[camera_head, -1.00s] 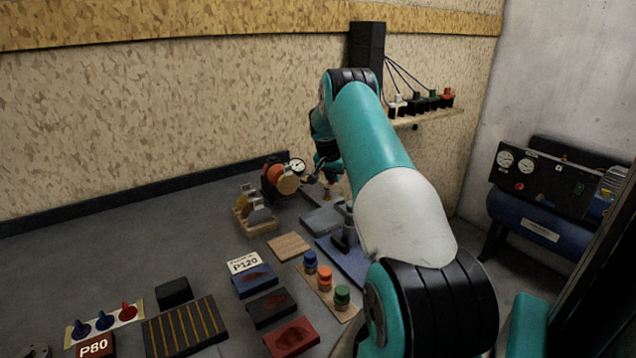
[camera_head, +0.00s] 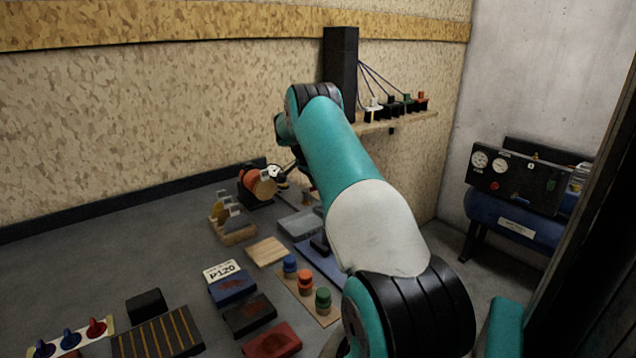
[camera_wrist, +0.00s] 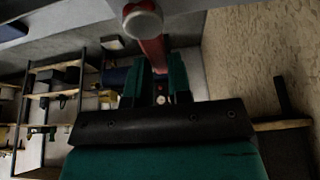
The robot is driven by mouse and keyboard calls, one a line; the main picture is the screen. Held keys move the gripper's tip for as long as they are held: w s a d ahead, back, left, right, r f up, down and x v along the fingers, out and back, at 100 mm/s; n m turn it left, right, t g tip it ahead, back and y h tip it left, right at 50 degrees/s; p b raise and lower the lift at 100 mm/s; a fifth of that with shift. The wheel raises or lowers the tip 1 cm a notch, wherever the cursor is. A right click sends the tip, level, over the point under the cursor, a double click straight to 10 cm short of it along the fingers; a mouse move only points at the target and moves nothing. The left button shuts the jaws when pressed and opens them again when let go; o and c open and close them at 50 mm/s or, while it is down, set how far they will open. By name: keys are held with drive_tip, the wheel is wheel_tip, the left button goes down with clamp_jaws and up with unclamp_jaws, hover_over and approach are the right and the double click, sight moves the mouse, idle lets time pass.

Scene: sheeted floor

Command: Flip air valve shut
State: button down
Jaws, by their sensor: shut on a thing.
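A red lever (camera_wrist: 152,50) with a pale round end (camera_wrist: 142,20) shows at the top of the wrist view; I take it for the air valve's handle. My gripper (camera_wrist: 158,82) has its two teal fingers around the lever's near part and is shut on it. The rest of the valve is not clear there. In the head view my arm hides most of the gripper, which is near the orange cylinder (camera_head: 262,185) and round dial gauge (camera_head: 273,172) by the wall. I cannot make out the lever in that view.
Sanding blocks (camera_head: 233,286), colored knobs on a wooden strip (camera_head: 305,278) and a grey tray (camera_head: 298,222) lie on the floor left of my arm. A wall shelf (camera_head: 395,123) is behind the arm. A blue compressor (camera_head: 515,220) stands at right. Bare floor lies at far left.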

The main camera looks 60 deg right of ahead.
drive_tip(key=shift+s, duration=0.1)
idle(0.3)
drive_tip(key=c, duration=1)
unclamp_jaws()
drive_tip(key=shift+c, duration=0.2)
drive_tip(key=shift+a+r, duration=0.1)
drive_tip(key=shift+r, duration=0.2)
drive_tip(key=v, duration=1.7)
drive_tip(key=shift+p, duration=0.3)
drive_tip(key=shift+a+f, duration=0.1)
drive_tip(key=shift+f, duration=0.05)
